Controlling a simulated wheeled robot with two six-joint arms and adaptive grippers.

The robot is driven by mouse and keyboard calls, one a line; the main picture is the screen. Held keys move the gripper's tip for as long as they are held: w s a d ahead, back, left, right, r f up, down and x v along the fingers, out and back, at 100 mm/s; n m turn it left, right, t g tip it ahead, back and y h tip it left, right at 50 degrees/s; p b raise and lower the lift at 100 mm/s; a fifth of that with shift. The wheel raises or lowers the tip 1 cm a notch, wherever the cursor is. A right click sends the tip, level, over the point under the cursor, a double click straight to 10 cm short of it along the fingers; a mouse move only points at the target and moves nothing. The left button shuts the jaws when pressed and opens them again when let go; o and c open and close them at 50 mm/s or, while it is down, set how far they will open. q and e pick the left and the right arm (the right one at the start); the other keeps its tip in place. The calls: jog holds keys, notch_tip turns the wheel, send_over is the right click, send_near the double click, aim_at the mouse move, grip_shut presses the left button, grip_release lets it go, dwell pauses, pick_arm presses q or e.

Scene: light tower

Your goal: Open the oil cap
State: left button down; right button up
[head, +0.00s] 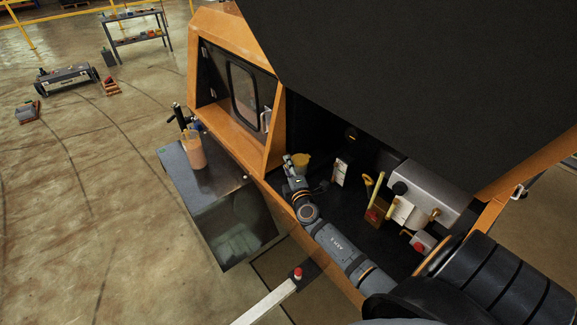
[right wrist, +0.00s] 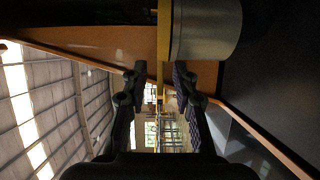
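A yellow cap-like part (head: 303,159) sits at the far left inside the engine compartment; I take it for the oil cap. My right gripper (head: 291,164) is close beside it, on its left, at the end of my grey arm. In the right wrist view, my right gripper (right wrist: 160,73) has its two dark fingers apart. A yellow, edge-on strip (right wrist: 164,40) stands before the gap between them, beside a pale grey cylinder (right wrist: 207,28). I see no contact. Whether this strip is the same cap is unclear. My left gripper is in neither view.
The orange cabinet wall (head: 238,140) runs along my right arm, and the raised dark hood (head: 420,80) hangs above. Yellow handles (head: 376,188) and a grey box (head: 425,190) stand farther right in the compartment.

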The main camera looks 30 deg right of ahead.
grip_shut()
dwell(0.3)
